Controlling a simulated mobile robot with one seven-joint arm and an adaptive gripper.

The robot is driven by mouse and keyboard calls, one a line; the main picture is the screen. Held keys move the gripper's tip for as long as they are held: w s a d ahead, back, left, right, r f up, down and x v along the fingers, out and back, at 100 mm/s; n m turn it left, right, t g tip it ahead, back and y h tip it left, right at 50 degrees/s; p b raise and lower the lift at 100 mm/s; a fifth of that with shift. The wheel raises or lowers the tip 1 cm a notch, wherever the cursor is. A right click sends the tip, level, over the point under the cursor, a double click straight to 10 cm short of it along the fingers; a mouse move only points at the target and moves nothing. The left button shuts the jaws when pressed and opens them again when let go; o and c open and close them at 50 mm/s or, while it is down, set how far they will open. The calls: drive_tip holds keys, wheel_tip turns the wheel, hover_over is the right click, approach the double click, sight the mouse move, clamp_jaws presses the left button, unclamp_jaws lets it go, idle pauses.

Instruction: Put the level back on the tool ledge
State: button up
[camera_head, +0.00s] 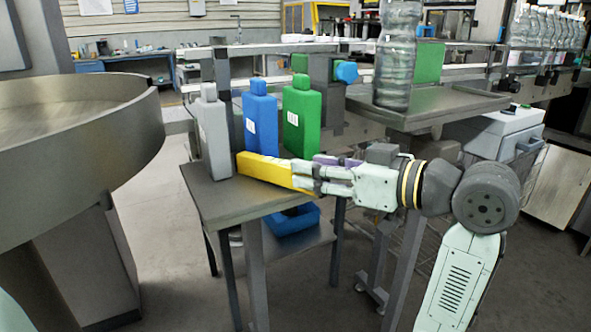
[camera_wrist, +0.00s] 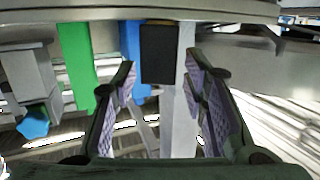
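The yellow level (camera_head: 266,169) lies lengthwise across the small grey table (camera_head: 228,198), in front of the bottles in the head view. My gripper (camera_head: 310,177) is at its right end, with the fingers partly overlapping it. In the wrist view, my gripper (camera_wrist: 160,82) has its fingers spread apart. A dark rectangular block (camera_wrist: 158,53), which looks like the level's end, shows between the fingertips with a gap on each side. I cannot tell which surface is the tool ledge.
A grey bottle (camera_head: 211,130), a blue bottle (camera_head: 261,120) and a green bottle (camera_head: 301,120) stand behind the level. A blue bin (camera_head: 292,222) is on the lower shelf. A large round metal table (camera_head: 75,130) is at left. A conveyor carries clear bottles (camera_head: 396,60).

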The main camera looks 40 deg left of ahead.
drive_tip(key=d+r, duration=0.1)
drive_tip(key=d, duration=0.5)
drive_tip(key=shift+b, duration=0.45)
